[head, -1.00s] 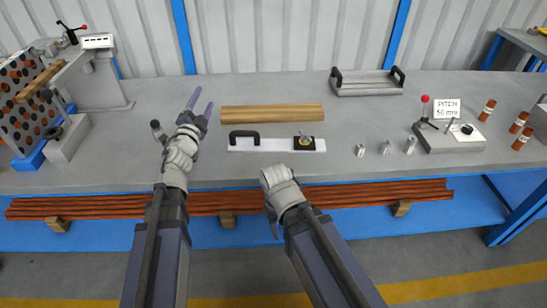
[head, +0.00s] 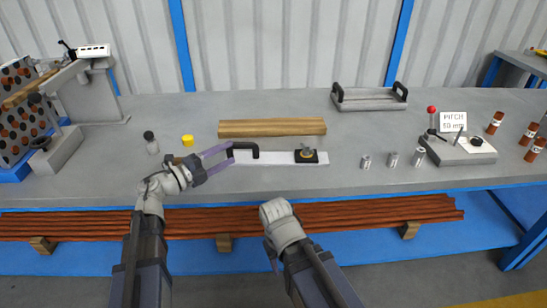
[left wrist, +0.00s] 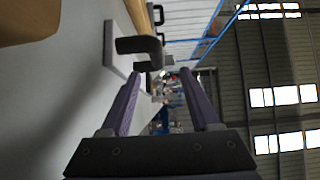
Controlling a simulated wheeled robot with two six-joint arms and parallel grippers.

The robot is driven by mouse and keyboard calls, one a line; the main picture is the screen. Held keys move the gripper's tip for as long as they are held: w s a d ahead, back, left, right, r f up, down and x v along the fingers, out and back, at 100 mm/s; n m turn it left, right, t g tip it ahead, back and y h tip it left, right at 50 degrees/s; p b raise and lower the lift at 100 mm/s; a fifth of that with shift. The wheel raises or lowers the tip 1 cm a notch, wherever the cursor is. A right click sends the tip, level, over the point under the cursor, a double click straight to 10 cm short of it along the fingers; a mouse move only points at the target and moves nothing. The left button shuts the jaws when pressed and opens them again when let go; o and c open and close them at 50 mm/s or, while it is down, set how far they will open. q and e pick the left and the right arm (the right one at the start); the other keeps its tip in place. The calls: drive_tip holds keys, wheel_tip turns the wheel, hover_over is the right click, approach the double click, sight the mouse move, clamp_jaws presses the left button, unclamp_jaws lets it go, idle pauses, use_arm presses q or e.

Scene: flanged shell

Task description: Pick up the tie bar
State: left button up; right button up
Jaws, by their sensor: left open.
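The tie bar appears to be the white flat bar (head: 272,158), lying on the grey bench. It has a black handle (head: 255,151) at its left end and a black block with a small knob (head: 306,156) near its right end. My left gripper (head: 230,153) is open, its purple fingers pointing right at the handle end. In the left wrist view the handle (left wrist: 140,45) stands just ahead of the open fingers (left wrist: 162,72), nearer the left finger; no grip on it shows. My right arm reaches the bench's front edge; its gripper fingers are hidden.
A wooden block (head: 272,128) lies just behind the bar. A yellow cylinder (head: 188,141) and a dark-capped grey item (head: 151,142) stand left of it. Several small metal cylinders (head: 392,159) and the pitch fixture (head: 460,150) are to the right. A handled tray (head: 369,97) is behind.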

sight(244, 147)
use_arm(q)
drive_tip(key=shift+x, duration=2.95)
drive_tip(key=shift+s+f, duration=0.1)
drive_tip(key=shift+f, duration=0.1)
clamp_jaws()
